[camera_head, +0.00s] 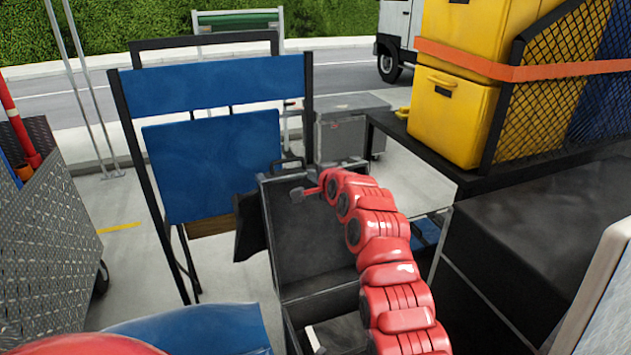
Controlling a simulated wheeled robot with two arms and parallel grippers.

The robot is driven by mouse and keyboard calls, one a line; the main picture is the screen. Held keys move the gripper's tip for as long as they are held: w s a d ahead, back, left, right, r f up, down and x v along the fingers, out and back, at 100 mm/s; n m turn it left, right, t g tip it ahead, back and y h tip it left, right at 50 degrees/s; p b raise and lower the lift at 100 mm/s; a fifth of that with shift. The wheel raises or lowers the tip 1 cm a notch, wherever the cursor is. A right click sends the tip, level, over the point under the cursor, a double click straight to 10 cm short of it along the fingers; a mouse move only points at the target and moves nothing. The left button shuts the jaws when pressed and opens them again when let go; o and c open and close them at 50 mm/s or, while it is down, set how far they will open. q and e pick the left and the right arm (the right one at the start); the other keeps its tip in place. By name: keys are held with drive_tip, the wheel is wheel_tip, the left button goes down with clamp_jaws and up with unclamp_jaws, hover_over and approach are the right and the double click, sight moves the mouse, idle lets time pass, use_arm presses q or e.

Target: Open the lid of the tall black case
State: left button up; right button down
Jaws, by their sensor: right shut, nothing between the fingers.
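The tall black case (312,240) stands in the lower middle of the view, in front of the blue folding chair. A wide dark panel that looks like its lid stands raised, with a black handle at its top edge. Below the panel, a dark opening shows with a small pale object (314,338) in it. My red right arm reaches up across the right part of the case and hides some of it. My right gripper (303,190) is shut and empty at the panel's upper part; whether it touches is unclear. My left gripper is not in view.
The blue folding chair (215,165) stands behind the case. A metal cart (45,240) is at the left. A black shelf with yellow cases (452,115) and a dark box (540,240) crowd the right. A grey case (345,135) stands farther back. Pavement is clear at left.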

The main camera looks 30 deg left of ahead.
drive_tip(key=shift+w+a, duration=0.15)
drive_tip(key=shift+a, duration=0.1)
idle(0.7)
